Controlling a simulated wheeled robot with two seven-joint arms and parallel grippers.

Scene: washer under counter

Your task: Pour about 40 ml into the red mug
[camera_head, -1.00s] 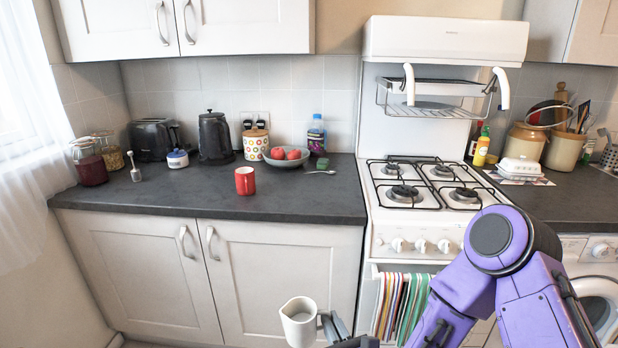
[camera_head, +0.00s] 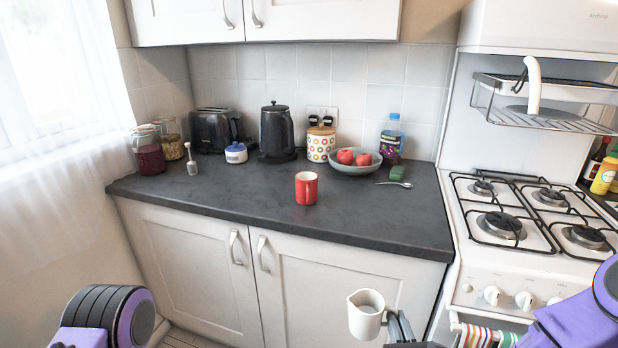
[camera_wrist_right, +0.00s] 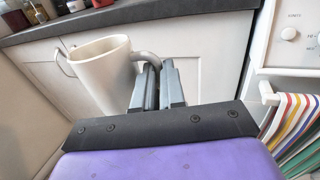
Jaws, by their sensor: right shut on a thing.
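The red mug (camera_head: 306,188) stands upright on the dark counter, near its front edge. My right gripper (camera_head: 397,326) is shut on the handle of a white jug (camera_head: 366,316) and holds it in front of the cupboard doors, below the counter top. The jug's mouth faces up and its spout points left. In the right wrist view the white jug (camera_wrist_right: 103,72) shows with its handle between the fingers of my right gripper (camera_wrist_right: 157,85). How much is in the jug is unclear. Part of my left arm shows at the lower left; its gripper is out of view.
A spoon (camera_head: 398,184) lies to the right. The stove (camera_head: 520,260) adjoins the counter. The counter around the mug is clear.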

